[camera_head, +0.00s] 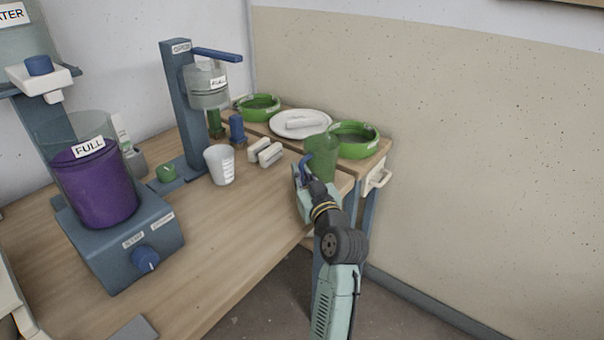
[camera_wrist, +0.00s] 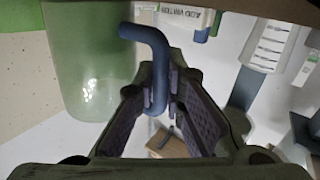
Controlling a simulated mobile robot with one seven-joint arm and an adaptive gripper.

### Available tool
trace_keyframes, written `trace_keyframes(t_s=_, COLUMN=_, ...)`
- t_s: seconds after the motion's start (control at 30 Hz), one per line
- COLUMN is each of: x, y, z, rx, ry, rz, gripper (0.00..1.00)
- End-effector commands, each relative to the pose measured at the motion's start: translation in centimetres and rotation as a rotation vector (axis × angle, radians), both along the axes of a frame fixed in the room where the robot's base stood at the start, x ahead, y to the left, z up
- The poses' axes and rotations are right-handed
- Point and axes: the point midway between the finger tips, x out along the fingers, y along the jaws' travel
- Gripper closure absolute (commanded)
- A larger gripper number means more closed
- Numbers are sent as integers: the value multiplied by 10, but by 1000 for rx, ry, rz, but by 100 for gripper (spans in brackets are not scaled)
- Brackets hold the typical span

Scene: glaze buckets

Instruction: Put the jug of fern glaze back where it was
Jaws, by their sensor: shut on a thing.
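The green jug (camera_head: 321,158) is at the right end of the bench, just in front of the near green ring-shaped dish (camera_head: 353,138). Its see-through green body (camera_wrist: 88,70) fills the left of the wrist view, beside the fingers. My gripper (camera_head: 303,172) is shut on the jug's blue handle (camera_wrist: 157,62), which comes down between the finger pads. In the head view the jug looks upright. I cannot tell whether its base touches the bench. A second green dish (camera_head: 258,107) sits farther back.
A white plate (camera_head: 300,123) lies between the green dishes. White blocks (camera_head: 265,153) and a white cup (camera_head: 220,164) stand left of the jug. A blue dispenser stand (camera_head: 182,110) and a purple FULL bucket (camera_head: 95,187) are farther left. The front middle of the bench is clear.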

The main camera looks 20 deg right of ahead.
Motion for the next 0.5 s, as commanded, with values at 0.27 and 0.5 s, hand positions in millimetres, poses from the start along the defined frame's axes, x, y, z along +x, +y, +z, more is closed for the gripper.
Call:
trace_keyframes(t_s=0.27, x=0, y=0, z=-2, rx=0, ry=0, rz=0, gripper=77)
trace_keyframes(t_s=0.5, x=0, y=0, z=-2, rx=0, ry=0, rz=0, gripper=70)
